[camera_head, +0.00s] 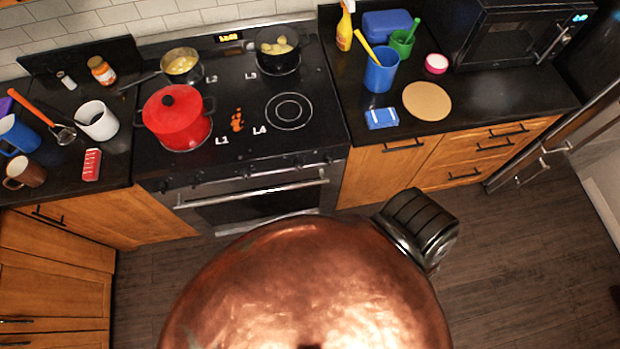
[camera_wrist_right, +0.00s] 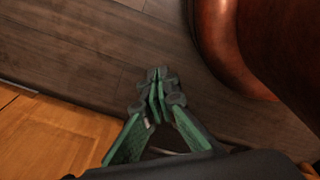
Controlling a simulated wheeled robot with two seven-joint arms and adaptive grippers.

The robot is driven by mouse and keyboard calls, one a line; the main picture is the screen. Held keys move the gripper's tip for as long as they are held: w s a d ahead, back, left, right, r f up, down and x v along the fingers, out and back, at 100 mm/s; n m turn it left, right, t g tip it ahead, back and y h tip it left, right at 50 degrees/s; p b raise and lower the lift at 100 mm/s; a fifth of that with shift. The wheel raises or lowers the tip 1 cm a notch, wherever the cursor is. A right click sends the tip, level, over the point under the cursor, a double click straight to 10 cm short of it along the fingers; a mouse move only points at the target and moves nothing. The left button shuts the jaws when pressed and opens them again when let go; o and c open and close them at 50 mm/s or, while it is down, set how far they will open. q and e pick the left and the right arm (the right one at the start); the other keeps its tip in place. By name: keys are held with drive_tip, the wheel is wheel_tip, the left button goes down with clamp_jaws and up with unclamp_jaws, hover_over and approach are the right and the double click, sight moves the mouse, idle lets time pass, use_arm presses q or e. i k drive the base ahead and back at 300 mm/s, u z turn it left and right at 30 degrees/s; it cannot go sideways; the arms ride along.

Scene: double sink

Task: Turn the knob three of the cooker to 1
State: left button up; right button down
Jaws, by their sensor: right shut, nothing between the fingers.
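The cooker (camera_head: 225,135) stands against the back wall in the head view, with a black glass top marked L1 to L4. A row of small dark knobs (camera_head: 300,164) runs along its front edge above the oven door handle (camera_head: 255,193). The knobs are too small to read their settings or tell which is number three. My right gripper (camera_wrist_right: 157,78) shows in the right wrist view, with green-sided fingers closed together and empty. It is over the wooden floor near a wooden cabinet front, apart from any knob. My left gripper is not in view.
A red pot (camera_head: 178,117), a pan (camera_head: 182,66) and a black pot (camera_head: 279,48) stand on the hob. Left counter holds mugs and jars; right counter holds a blue cup (camera_head: 381,70), a round board (camera_head: 427,101) and a microwave (camera_head: 515,35). The floor (camera_head: 490,240) at right is clear.

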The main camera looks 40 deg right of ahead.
sight(297, 163)
drive_tip(key=k, duration=0.45)
drive_tip(key=z, duration=1)
drive_tip(key=i, duration=0.5)
drive_tip(key=z, duration=0.05)
